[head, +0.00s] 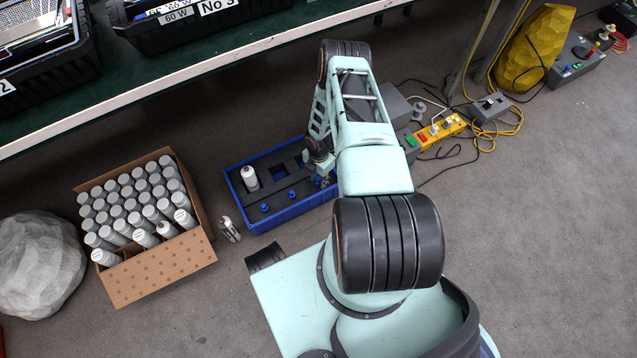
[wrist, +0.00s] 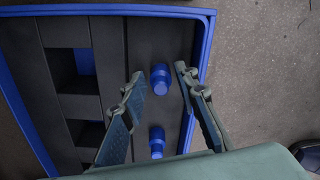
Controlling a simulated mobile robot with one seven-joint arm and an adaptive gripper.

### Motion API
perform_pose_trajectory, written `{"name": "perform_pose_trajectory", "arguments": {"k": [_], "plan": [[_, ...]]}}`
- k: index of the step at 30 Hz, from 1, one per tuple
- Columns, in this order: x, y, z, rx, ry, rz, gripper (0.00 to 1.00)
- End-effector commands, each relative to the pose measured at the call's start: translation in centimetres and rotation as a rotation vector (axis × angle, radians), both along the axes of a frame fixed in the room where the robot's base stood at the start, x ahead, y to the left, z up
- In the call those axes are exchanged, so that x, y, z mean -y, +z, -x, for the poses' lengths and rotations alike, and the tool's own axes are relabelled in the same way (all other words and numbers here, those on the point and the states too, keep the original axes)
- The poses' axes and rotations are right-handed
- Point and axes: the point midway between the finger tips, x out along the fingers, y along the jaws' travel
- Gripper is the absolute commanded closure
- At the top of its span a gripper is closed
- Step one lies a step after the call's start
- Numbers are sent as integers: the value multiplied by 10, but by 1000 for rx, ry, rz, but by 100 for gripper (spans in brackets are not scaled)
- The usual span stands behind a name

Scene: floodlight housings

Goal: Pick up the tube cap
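Several small blue caps stand in the dark insert of a blue tray (head: 283,222). The head view shows one cap (head: 264,208) at the near left and another cap (head: 290,196) to its right. My gripper (head: 323,178) is over the right end of the tray, partly hidden by my arm. In the wrist view my gripper (wrist: 159,73) is open and empty. One upright blue cap (wrist: 161,80) shows between its fingertips, with a gap on each side. A second cap (wrist: 156,142) shows farther back between the fingers. I cannot tell the fingertips' exact height above the tray.
A white tube (head: 250,178) stands in the tray's left part. A loose metal object (head: 229,229) lies left of the tray. A cardboard box (head: 160,272) of grey and white tubes stands farther left. A yellow power strip (head: 440,131) and cables lie at right.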

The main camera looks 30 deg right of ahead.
Motion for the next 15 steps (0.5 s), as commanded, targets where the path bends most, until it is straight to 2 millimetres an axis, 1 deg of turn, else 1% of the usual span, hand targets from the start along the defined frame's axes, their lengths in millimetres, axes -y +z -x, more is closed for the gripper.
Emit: {"name": "perform_pose_trajectory", "arguments": {"k": [6,11,15], "plan": [[0,0,0,0,0,0,73],[0,0,0,0,0,0,91],[0,0,0,0,0,0,91]]}}
